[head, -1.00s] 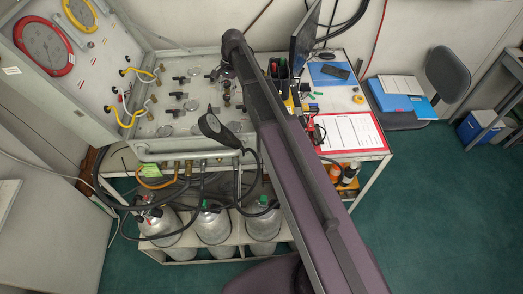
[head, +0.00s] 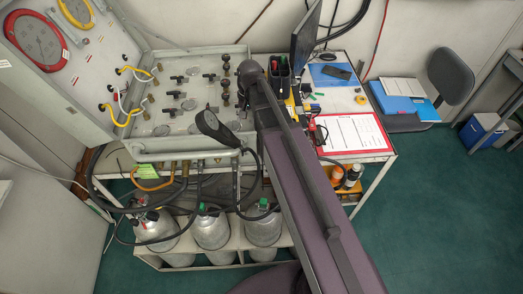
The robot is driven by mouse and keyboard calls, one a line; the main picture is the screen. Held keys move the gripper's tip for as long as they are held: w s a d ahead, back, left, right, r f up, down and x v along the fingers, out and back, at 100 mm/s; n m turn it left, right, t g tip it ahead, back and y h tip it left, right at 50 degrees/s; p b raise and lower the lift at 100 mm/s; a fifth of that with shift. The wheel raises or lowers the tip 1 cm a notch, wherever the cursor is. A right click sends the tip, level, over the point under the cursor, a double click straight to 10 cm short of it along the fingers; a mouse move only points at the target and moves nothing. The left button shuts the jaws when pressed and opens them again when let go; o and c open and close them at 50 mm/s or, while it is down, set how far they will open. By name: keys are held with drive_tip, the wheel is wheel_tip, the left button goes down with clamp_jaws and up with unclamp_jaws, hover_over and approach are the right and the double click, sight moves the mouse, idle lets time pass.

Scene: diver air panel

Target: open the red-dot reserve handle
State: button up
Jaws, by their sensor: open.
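The open air panel case (head: 150,143) stands at the back left on a white cart. Its flat face carries several black handles, among them a left one (head: 178,77), one right of it (head: 208,76) and one lower down (head: 172,93). I cannot make out a red dot on any of them at this size. My arm crosses the picture from the lower right up to a dark joint at the panel's right edge, covering part of that edge.
The lid with large gauges (head: 38,37) rises at left. Cylinders (head: 211,230) stand below. A red-framed clipboard (head: 350,132) and black bins (head: 278,72) lie right of the panel.

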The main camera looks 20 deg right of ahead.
drive_tip(key=s+d+f+n+t+h+b, duration=0.1)
drive_tip(key=s+d+f+n+b, duration=0.2)
drive_tip(key=s+f+b, duration=0.3)
drive_tip(key=s, duration=0.3)
drive_tip(key=shift+s+f, duration=0.25)
drive_tip(key=shift+f, duration=0.05)
